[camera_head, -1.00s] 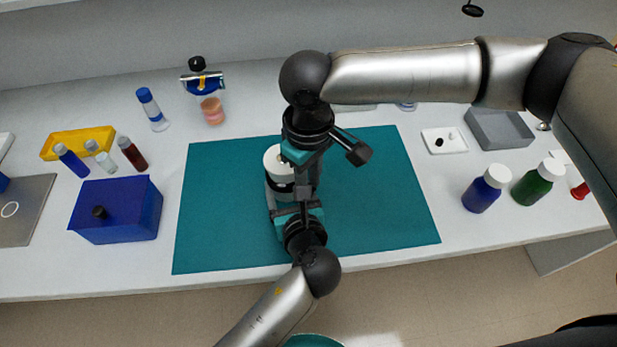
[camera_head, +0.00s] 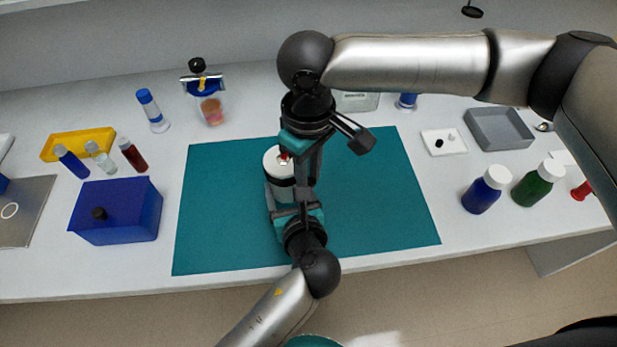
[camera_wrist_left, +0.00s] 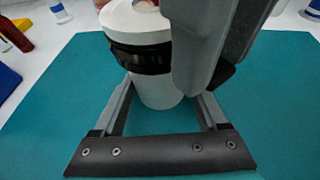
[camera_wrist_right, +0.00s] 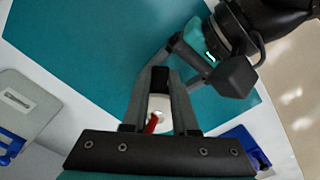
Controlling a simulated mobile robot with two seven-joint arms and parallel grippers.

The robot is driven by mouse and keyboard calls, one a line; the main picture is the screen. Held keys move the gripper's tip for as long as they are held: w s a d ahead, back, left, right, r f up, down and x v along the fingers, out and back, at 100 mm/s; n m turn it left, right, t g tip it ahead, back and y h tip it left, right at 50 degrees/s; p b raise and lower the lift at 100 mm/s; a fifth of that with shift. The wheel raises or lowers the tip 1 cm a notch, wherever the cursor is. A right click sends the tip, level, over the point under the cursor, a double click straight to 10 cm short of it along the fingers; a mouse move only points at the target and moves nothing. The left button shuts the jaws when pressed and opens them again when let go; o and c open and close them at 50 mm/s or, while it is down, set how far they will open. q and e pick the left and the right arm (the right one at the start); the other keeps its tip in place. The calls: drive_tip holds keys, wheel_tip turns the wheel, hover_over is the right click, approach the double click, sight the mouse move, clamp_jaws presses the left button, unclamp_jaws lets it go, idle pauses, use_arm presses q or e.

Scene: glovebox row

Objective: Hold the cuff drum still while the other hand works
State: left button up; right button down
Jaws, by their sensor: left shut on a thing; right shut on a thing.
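The cuff drum (camera_head: 277,163) is a white upright cylinder with a black band, standing on the teal mat. In the left wrist view the drum (camera_wrist_left: 157,88) sits between my left gripper's fingers, the black band (camera_wrist_left: 143,58) below its white top. My left gripper (camera_head: 287,196) is shut on the drum from the near side. My right gripper (camera_head: 309,168) reaches down at the drum's right side and hides part of it. In the right wrist view it is shut on a black piece (camera_wrist_right: 160,77); whether this is the band I cannot tell. A small red thing (camera_wrist_right: 151,123) shows at the drum's top.
The teal mat (camera_head: 380,200) is clear around the drum. A blue box (camera_head: 117,215), a yellow tray (camera_head: 75,145) and several vials stand left. Blue (camera_head: 487,190) and green (camera_head: 538,184) bottles and a grey tray (camera_head: 500,130) stand right.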

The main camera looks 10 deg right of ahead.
use_arm(q)
drive_tip(key=shift+f, duration=0.1)
use_arm(e)
drive_tip(key=shift+r, duration=0.3)
drive_tip(key=c, duration=0.7)
unclamp_jaws()
wheel_tip(320, 180, up, 12)
use_arm(q)
drive_tip(key=o, duration=1.4)
